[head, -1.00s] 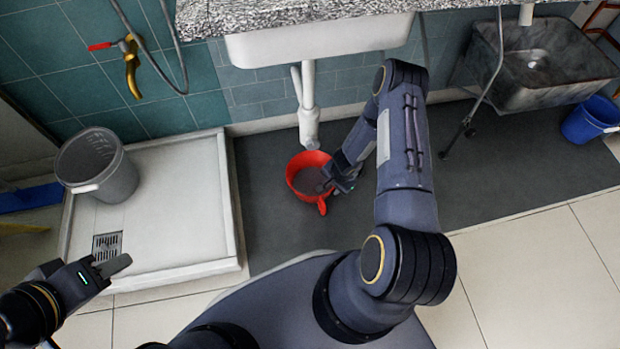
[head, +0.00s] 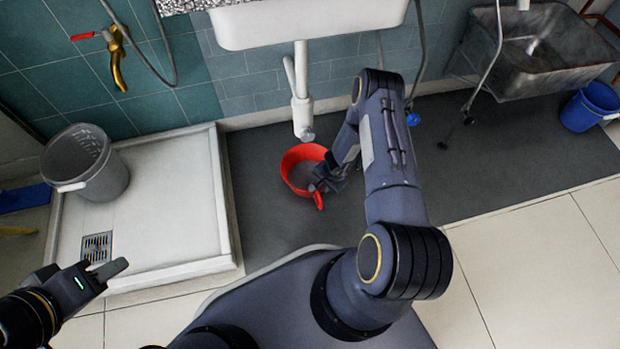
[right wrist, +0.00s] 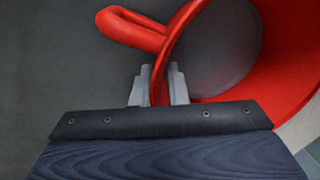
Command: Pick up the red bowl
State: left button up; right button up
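The red bowl (head: 301,169) sits on the dark floor strip below the sink's white drain pipe, its red handle toward me. My right gripper (head: 326,184) is at the bowl's right side, reaching down from the right. In the right wrist view, the bowl's rim (right wrist: 205,60) runs between the two grey fingertips of my right gripper (right wrist: 159,88), which look closed on the wall. The bowl's handle (right wrist: 132,28) sticks out to the left there. My left gripper (head: 100,268) is empty, low at the left, far from the bowl; its finger gap is unclear.
The white drain pipe (head: 303,100) hangs from the sink (head: 310,28) just behind the bowl. A white shower tray (head: 165,200) with a grey bucket (head: 88,165) is to the left. A metal basin (head: 545,55) and a blue bucket (head: 590,107) stand at the right.

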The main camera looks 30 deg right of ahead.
grip_shut()
jog(key=shift+r, duration=0.1)
